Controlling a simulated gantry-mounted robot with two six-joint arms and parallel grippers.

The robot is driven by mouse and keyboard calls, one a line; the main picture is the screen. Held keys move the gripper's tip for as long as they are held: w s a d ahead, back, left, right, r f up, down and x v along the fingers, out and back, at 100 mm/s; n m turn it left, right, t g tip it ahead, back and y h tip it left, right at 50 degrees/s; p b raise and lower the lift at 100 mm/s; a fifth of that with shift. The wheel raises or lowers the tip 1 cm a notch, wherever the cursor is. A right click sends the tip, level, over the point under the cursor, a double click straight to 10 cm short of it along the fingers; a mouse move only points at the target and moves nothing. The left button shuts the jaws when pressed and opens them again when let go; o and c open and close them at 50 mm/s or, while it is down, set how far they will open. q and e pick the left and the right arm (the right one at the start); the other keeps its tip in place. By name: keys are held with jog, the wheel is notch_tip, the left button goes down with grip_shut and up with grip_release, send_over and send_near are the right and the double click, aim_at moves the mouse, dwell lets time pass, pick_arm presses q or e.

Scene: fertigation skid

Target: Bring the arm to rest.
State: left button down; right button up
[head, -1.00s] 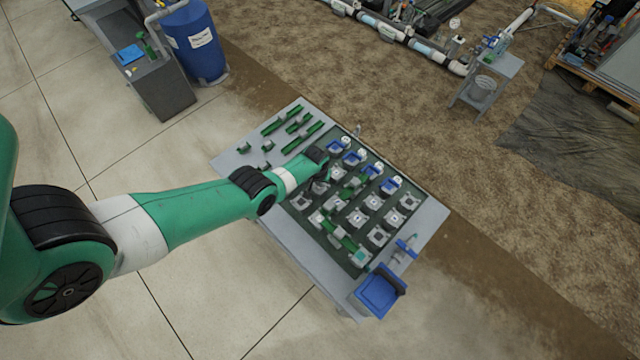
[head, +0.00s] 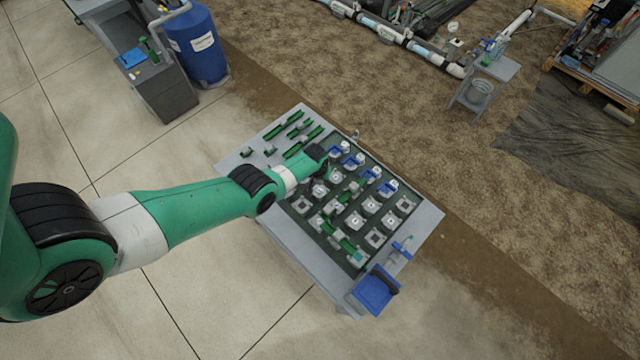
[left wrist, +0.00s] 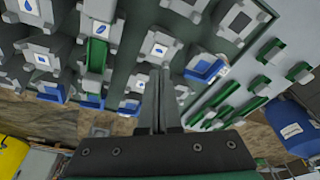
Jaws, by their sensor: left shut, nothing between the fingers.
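My left arm reaches in from the left over the grey table (head: 238,163) in the head view. Its gripper (head: 326,174) is above the dark board (head: 291,212), partly hidden by the wrist. In the left wrist view the two fingers (left wrist: 158,98) are together with nothing between them. Beyond them are grey square sockets, one with a white blue-marked face (left wrist: 159,47). A green piece (left wrist: 97,54) sits in one socket and blue pieces (left wrist: 204,68) sit at others. I cannot tell from the views whether the fingertips touch anything. My right gripper is not in view.
Several loose green pieces (head: 282,124) lie on the table's far left part. A blue barrel (head: 197,45), a grey cabinet (head: 165,92) and a small stand (head: 488,85) are beyond the table. Floor left of the table is clear.

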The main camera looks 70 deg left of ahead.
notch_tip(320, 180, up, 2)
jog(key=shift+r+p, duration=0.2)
jog(key=shift+p, duration=0.6)
